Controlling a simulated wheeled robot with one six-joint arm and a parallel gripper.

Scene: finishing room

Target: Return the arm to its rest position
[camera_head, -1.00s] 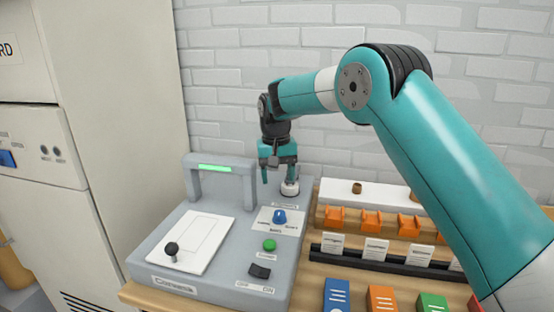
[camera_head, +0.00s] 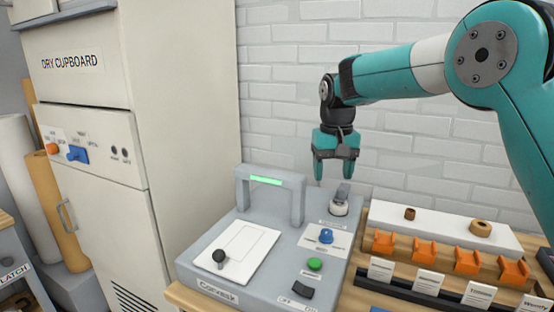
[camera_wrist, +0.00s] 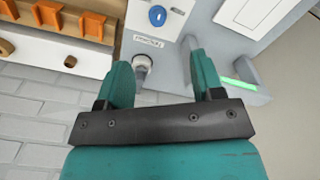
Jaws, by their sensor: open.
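My teal gripper (camera_head: 336,172) hangs fingers-down above the back right corner of the grey machine (camera_head: 205,262), near a white-and-grey knob or connector (camera_head: 339,207). Its two fingers are apart with nothing between them. In the wrist view my gripper (camera_wrist: 157,62) shows open fingers, with the round connector (camera_wrist: 142,65) beyond them. A clear gap shows between the fingertips and the connector in the head view. My arm reaches in from the right, bent at a high elbow.
The machine has a lit green bar (camera_head: 266,181), a blue knob (camera_head: 326,236), a green button (camera_head: 314,264) and a black switch (camera_head: 302,289). Orange holders (camera_head: 425,253) stand to the right. A dry cupboard (camera_head: 85,130) stands left. A brick wall is close behind.

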